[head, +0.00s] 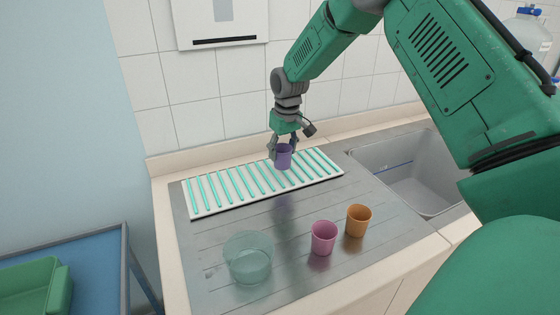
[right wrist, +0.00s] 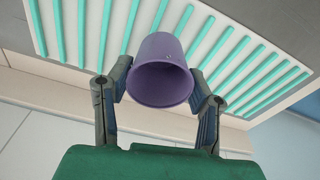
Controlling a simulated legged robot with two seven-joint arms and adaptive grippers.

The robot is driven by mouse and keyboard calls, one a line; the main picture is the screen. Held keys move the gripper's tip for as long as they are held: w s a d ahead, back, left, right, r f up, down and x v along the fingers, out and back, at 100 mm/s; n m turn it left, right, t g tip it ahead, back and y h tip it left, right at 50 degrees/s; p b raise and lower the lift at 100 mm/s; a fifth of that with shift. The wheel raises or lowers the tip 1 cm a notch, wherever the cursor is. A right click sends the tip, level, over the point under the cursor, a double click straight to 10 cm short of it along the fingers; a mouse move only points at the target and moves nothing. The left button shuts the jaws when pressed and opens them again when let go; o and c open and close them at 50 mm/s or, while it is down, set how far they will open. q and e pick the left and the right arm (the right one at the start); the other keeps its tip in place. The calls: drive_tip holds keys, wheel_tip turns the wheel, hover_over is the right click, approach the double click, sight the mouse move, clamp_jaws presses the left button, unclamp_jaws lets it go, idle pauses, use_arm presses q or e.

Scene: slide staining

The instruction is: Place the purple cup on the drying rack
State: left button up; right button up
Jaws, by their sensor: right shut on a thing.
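The purple cup (head: 283,158) is held upright between the fingers of my right gripper (head: 283,147) in the head view. My left gripper is not in view.
A pink cup (head: 323,238) and an orange cup (head: 358,220) stand on the metal drainboard (head: 300,205), with a clear glass bowl (head: 247,258) to their left. A sink (head: 400,170) lies to the right. A blue table (head: 70,270) with a green tray (head: 30,290) is at lower left.

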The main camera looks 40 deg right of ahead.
sight(284, 160)
drive_tip(key=f, duration=0.3)
drive_tip(key=shift+s, duration=0.2)
drive_tip(key=shift+w+d+f, duration=0.1)
drive_tip(key=shift+f, duration=0.1)
drive_tip(key=o, duration=1.1)
wheel_tip(284, 160, up, 12)
drive_tip(key=s, duration=0.1)
drive_tip(key=shift+s, duration=0.3)
